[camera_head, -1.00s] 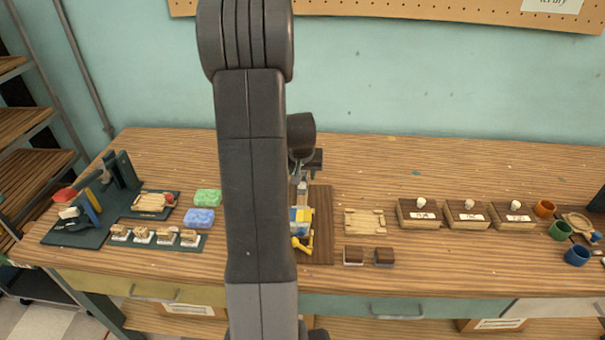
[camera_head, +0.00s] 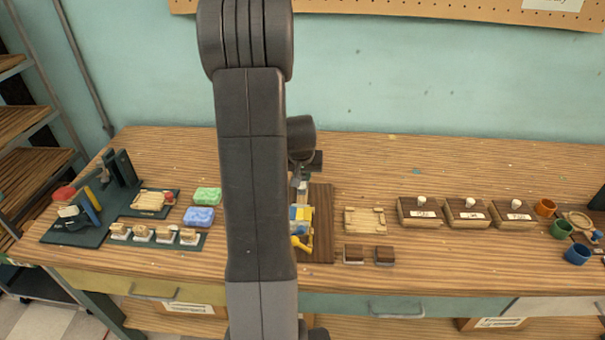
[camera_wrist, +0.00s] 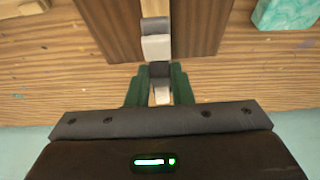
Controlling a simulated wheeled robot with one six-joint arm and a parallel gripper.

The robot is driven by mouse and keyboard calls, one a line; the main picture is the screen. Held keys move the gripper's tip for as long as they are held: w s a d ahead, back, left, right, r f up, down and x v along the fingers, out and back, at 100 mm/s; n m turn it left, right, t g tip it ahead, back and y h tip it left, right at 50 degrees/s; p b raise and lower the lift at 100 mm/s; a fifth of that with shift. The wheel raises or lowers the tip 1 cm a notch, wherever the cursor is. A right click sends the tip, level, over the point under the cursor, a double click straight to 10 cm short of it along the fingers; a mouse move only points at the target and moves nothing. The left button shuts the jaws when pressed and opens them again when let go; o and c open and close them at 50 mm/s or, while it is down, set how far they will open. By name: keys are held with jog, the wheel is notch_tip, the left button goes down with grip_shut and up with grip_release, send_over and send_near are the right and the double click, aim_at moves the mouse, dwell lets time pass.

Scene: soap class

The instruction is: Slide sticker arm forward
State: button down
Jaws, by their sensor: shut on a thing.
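A dark brown board (camera_head: 321,222) lies on the bench, partly hidden behind my arm. On it sits a fixture with a blue and yellow block (camera_head: 300,214) and a yellow handle (camera_head: 300,243). In the wrist view a pale wooden bar with a light grey block (camera_wrist: 156,47) runs along the board (camera_wrist: 206,25); I take it for the sticker arm. My gripper (camera_wrist: 159,86) is at the board's wall-side edge, its green fingers shut on the dark and pale end of this arm. In the head view the gripper is mostly hidden by my own arm.
Green (camera_head: 207,196) and blue (camera_head: 199,217) soap bars lie left of the board. A wooden tray (camera_head: 364,220) and two small brown blocks (camera_head: 384,255) are to its right, then several wooden boxes (camera_head: 420,211). The bench behind the board is mostly clear.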

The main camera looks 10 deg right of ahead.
jog(key=s+b, duration=0.1)
jog(key=s, duration=0.1)
jog(key=s+a+b, duration=0.1)
jog(key=s, duration=0.2)
jog(key=s+a, duration=0.1)
jog(key=s, duration=0.1)
jog(key=shift+s+a+b, duration=0.1)
jog(key=shift+s+b, duration=0.3)
jog(key=c, duration=1.3)
grip_release()
jog(key=shift+s+a, duration=0.1)
jog(key=shift+s, duration=0.05)
jog(key=shift+r, duration=0.15)
jog(key=shift+r, duration=0.25)
jog(key=v, duration=1.3)
jog(key=shift+s, duration=0.1)
jog(key=shift+f, duration=0.15)
jog(key=x, duration=1.3)
jog(key=shift+w+f, duration=0.2)
jog(key=shift+w, duration=0.05)
